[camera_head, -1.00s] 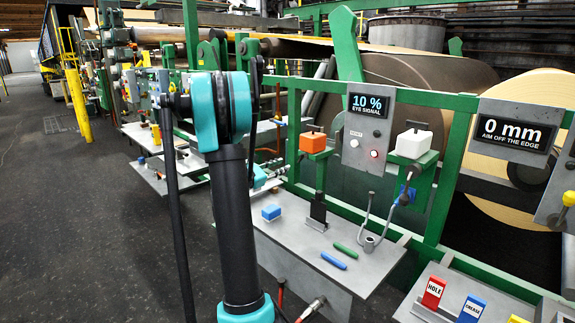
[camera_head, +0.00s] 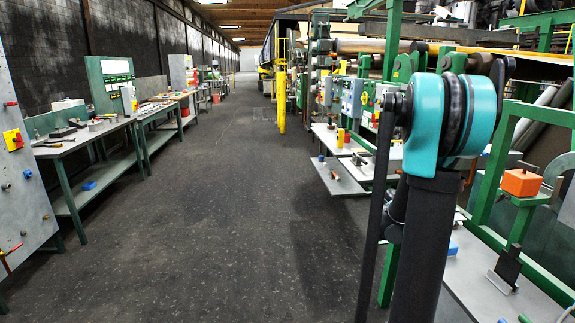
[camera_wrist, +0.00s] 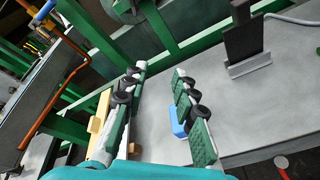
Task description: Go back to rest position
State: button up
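My gripper (camera_wrist: 160,75) shows in the wrist view with its two green-padded fingers apart. Only grey shelf surface shows between them, so it is open and empty. A blue block (camera_wrist: 178,122) lies on the grey shelf (camera_wrist: 285,100), partly hidden behind the right finger. A pale yellow block (camera_wrist: 99,125) shows left of the left finger. In the head view my arm stands folded upright at the right, and the gripper is hidden from that view.
A dark stand (camera_head: 507,268) and an orange block (camera_head: 520,182) on a green post are at the right. The dark floor (camera_head: 230,220) of the aisle is clear. Workbenches (camera_head: 85,138) line the left side. A yellow post (camera_head: 281,100) stands farther down the aisle.

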jog(key=s+a+f+m+y, duration=0.3)
jog(key=s+a+f+y, duration=0.1)
jog(key=a, duration=0.8)
jog(key=s+a+f+m+t+y, duration=0.1)
jog(key=s+a+f+m+y, duration=0.3)
jog(key=a, duration=0.8)
jog(key=s+a+f+m+y, duration=0.4)
jog(key=s+a+f+y, duration=0.2)
jog(key=s+a, duration=0.3)
jog(key=a+f, duration=0.1)
jog(key=a, duration=0.3)
jog(key=shift+s+t, duration=0.25)
jog(key=shift+t, duration=0.05)
jog(key=shift+f, duration=0.1)
